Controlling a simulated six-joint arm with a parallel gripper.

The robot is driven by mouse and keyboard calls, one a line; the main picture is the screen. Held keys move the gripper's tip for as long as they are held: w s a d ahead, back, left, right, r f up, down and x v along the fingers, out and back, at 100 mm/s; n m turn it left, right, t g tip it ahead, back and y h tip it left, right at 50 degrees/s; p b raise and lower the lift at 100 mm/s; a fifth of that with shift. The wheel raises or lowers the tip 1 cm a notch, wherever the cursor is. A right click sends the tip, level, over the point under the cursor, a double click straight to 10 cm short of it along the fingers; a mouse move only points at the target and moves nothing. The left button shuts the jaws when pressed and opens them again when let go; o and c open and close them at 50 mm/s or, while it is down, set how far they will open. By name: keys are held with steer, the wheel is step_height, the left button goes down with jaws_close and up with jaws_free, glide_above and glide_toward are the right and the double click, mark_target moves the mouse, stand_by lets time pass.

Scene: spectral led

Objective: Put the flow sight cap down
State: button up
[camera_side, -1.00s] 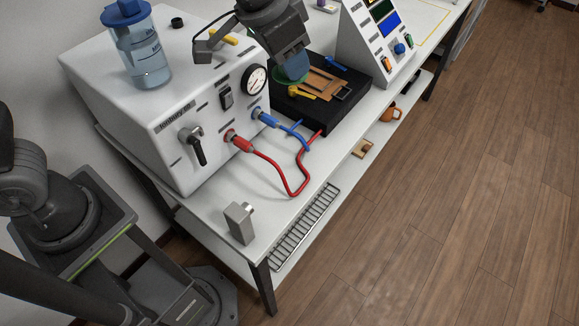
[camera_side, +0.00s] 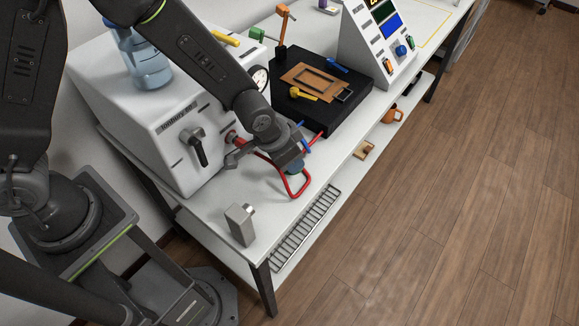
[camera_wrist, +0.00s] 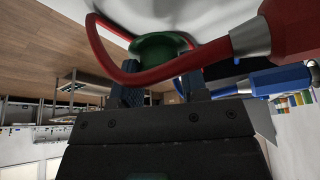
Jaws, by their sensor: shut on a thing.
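The flow sight cap (camera_wrist: 158,45) is a green round piece held between the two dark fingers of my gripper (camera_wrist: 163,88) in the wrist view. In the side view my gripper (camera_side: 293,161) is low over the white bench top in front of the machine, and only a small teal part of the cap (camera_side: 295,168) shows beneath it. The cap is close to the bench surface; I cannot tell whether it touches. The red hose (camera_side: 304,187) loops right beside it and also passes close by in the wrist view (camera_wrist: 112,66).
The white machine (camera_side: 150,125) with a gauge and lever stands behind my arm. A black block (camera_side: 335,115) with tools lies to the right. A grey metal block (camera_side: 240,224) stands near the bench's front left. A blue hose plug (camera_wrist: 283,80) is close to my gripper.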

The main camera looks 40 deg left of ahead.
steer(key=shift+f, duration=2.1)
steer(key=o, duration=1)
steer(key=shift+f, duration=0.1)
steer(key=v, duration=0.5)
steer(key=shift+r, duration=0.25)
step_height(320, 180, up, 7)
steer(key=shift+f, duration=0.15)
